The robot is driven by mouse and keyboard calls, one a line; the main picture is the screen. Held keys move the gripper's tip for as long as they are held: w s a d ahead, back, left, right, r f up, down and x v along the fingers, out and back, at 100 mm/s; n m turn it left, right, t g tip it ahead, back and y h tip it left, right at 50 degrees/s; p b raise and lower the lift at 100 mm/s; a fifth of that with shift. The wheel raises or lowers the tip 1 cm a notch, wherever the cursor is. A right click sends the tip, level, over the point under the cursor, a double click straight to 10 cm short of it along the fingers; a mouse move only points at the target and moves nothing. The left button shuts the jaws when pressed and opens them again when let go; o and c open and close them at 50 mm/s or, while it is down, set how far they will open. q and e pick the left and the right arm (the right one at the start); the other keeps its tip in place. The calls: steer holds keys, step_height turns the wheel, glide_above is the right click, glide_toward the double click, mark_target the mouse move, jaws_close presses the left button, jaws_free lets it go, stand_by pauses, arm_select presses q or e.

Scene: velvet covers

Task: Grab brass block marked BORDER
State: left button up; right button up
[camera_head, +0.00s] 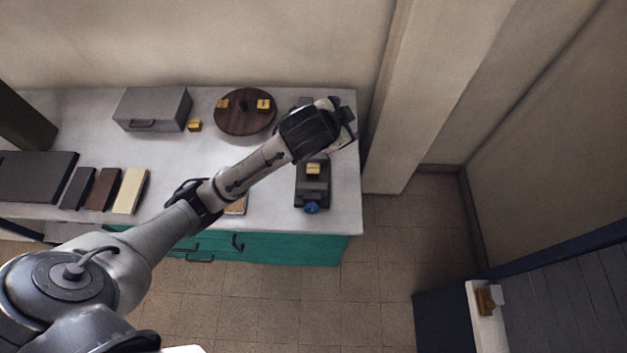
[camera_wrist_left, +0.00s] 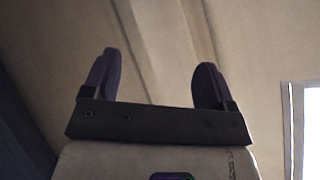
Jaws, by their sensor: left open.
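Several small brass blocks show in the head view, and no marking is legible, so I cannot tell which one says BORDER. Two brass blocks sit on a round dark wooden disc (camera_head: 243,123): a left one (camera_head: 223,104) and a right one (camera_head: 264,105). Another brass block (camera_head: 195,125) lies beside a grey case, and another brass block (camera_head: 313,168) sits on a dark grey device. My left gripper (camera_head: 346,119) is above the counter's right end, right of the disc. In the left wrist view its fingers (camera_wrist_left: 157,72) are apart and empty, facing bare wall.
The grey case (camera_head: 152,108) stands at the back of the white counter (camera_head: 75,110). The dark grey device (camera_head: 312,189) has a blue knob. Dark, brown and cream slabs (camera_head: 130,190) lie at left. A brass-coloured piece (camera_head: 486,300) is on a white ledge at lower right.

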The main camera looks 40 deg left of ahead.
arm_select(q)
steer(key=w+a+f+g+b, duration=0.2)
steer(key=w+a+f+b, duration=0.1)
steer(key=w+a+f, duration=0.15)
steer(key=n+g+h, duration=0.1)
steer(key=n+g, duration=0.8)
steer(key=n, duration=0.4)
glide_above(313, 168)
step_height(313, 168, down, 17)
step_height(313, 168, down, 8)
steer(key=shift+s+f+b, duration=0.1)
steer(key=shift+f+b, duration=0.1)
steer(key=shift+b, duration=0.45)
steer(key=shift+f+b, duration=0.55)
steer(key=shift+f, duration=1.95)
arm_select(e)
step_height(313, 168, down, 7)
